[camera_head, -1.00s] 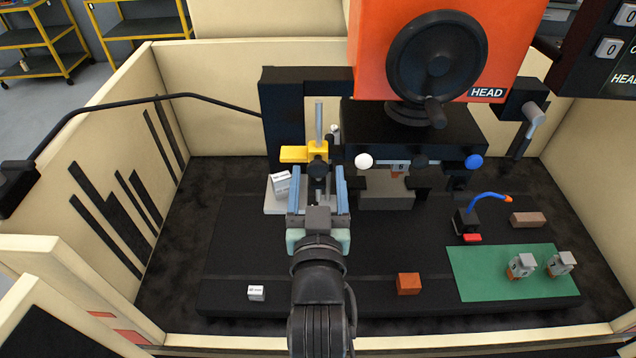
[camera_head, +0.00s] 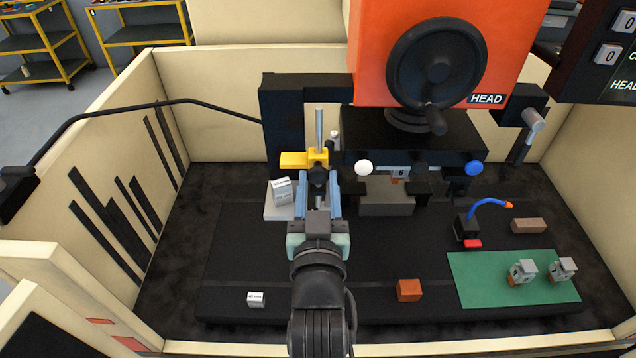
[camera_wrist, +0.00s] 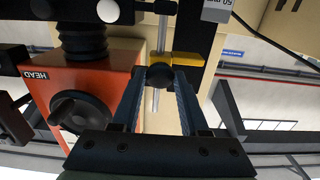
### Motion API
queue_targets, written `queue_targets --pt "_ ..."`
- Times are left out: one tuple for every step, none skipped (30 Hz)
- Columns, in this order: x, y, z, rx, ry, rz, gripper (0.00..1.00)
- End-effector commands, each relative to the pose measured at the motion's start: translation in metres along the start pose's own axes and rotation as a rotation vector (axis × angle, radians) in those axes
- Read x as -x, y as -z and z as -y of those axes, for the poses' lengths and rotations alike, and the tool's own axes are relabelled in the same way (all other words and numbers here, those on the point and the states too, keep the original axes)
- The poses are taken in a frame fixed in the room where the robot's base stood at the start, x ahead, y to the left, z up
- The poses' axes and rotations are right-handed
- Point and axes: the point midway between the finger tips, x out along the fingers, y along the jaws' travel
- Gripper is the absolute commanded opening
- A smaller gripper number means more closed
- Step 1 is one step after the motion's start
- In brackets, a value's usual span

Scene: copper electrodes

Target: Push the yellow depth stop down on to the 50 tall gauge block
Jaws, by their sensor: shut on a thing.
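The yellow depth stop (camera_head: 295,160) sits on an upright steel rod (camera_head: 319,128), its arm reaching left. A black round knob (camera_head: 318,174) is on its front. The pale grey tall gauge block (camera_head: 281,190) stands below the arm on a light plate (camera_head: 276,213). The arm appears above the block with a gap. My gripper (camera_head: 319,184) is shut on the knob from the front. In the wrist view, upside down, the fingers (camera_wrist: 160,78) hold the knob, beside the yellow arm (camera_wrist: 188,59); the block, marked 50 (camera_wrist: 216,10), is partly cut off.
The orange head (camera_head: 435,55) with its handwheel stands right of the rod. A grey part (camera_head: 386,197) sits below it. A green mat (camera_head: 480,285) is at the right.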

Motion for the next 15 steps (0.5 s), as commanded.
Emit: queue_targets --pt "0.000 -0.002 0.000 0.000 0.000 0.001 0.04" --pt "0.000 -0.002 0.000 0.000 0.000 0.001 0.04" --pt "0.000 -0.004 0.000 0.000 0.000 0.001 0.04" --pt "0.000 -0.004 0.000 0.000 0.000 0.001 0.04" --pt "0.000 -0.005 0.000 0.000 0.000 0.001 0.04" --pt "0.000 -0.007 0.000 0.000 0.000 0.001 0.04" --pt "0.000 -0.008 0.000 0.000 -0.001 0.001 0.04" --pt "0.000 -0.009 0.000 0.000 -0.001 0.001 0.04" --pt "0.000 -0.010 0.000 0.000 -0.001 0.001 0.04" --pt "0.000 -0.011 0.000 0.000 -0.001 0.001 0.04" --pt "0.000 -0.012 0.000 0.000 -0.001 0.001 0.04" --pt "0.000 -0.013 0.000 0.000 -0.001 0.001 0.04" --pt "0.000 -0.014 0.000 0.000 -0.001 0.001 0.04" --pt "0.000 -0.015 0.000 0.000 -0.001 0.001 0.04" --pt "0.000 -0.016 0.000 0.000 -0.001 0.001 0.04"
